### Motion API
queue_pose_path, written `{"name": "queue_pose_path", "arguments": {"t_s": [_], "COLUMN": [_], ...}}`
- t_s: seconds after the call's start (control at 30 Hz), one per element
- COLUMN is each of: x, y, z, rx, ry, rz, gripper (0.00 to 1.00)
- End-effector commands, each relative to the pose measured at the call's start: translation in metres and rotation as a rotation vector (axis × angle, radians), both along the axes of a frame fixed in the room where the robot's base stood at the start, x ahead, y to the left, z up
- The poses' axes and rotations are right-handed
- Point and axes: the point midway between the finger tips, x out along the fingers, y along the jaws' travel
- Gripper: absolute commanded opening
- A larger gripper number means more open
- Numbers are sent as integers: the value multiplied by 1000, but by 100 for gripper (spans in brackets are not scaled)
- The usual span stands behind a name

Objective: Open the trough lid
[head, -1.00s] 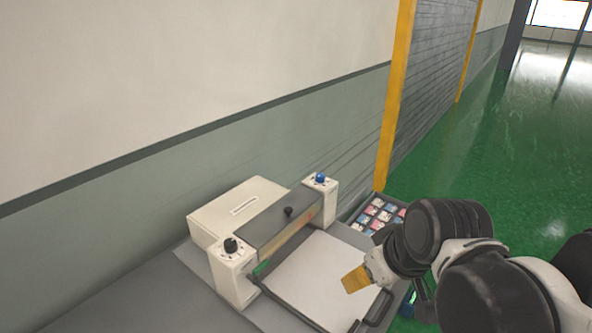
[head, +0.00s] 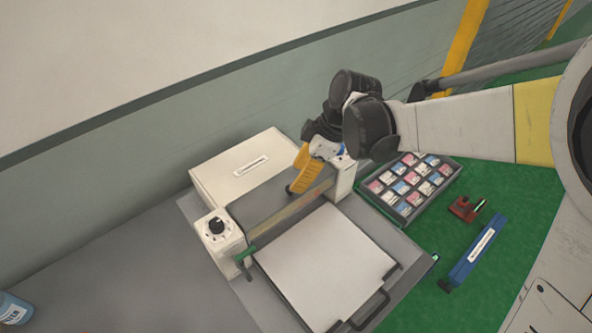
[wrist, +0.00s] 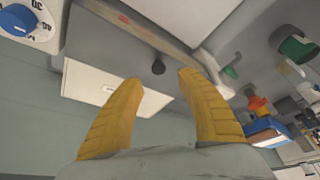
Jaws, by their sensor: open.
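The trough lid (head: 258,202) is a grey panel across the white machine, between its two end blocks, and looks shut. It also shows in the wrist view (wrist: 105,57), with a small dark knob (wrist: 158,67) on it. My gripper (head: 291,188) has yellow fingers, is above the right part of the lid, and hides the knob in the head view. In the wrist view my gripper (wrist: 160,76) is open and empty, with the knob in line with the gap between its fingertips. I cannot tell whether the fingers touch the lid.
A white box (head: 240,165) sits behind the lid, and a white plate (head: 325,262) with a black handle (head: 370,312) in front. A dial (head: 217,225) tops the left end block.

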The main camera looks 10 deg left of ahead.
Motion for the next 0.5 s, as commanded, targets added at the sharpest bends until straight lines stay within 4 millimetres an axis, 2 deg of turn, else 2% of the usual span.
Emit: {"name": "queue_pose_path", "arguments": {"t_s": [0.03, 0.2, 0.33, 0.5], "x": [0, -1, -1, -1], "y": [4, 15, 19, 21], "z": [-12, -37, -47, -51], "rx": [0, 0, 0, 0], "ry": [0, 0, -1, -1], "rz": [1, 0, -1, -3], "gripper": [44, 44, 44, 44]}}
